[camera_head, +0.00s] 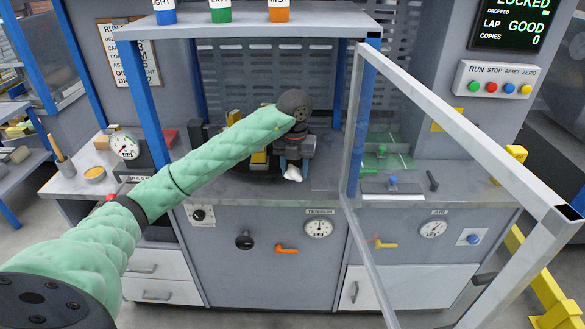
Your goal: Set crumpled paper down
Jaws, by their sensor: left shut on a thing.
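My left arm comes in from the left and reaches over the grey worktop. My left gripper (293,165) points down just above the front part of the worktop and is shut on a small white crumpled paper (293,173). The paper shows just below the fingers. Whether it touches the worktop, I cannot tell. My right gripper is not in view.
Yellow blocks (259,157) and a dark round base lie behind my left arm. A clear framed guard door (450,130) stands open at the right. Blue posts (142,105) hold a shelf (330,22) with labelled cups. A dial gauge (124,146) stands at the left.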

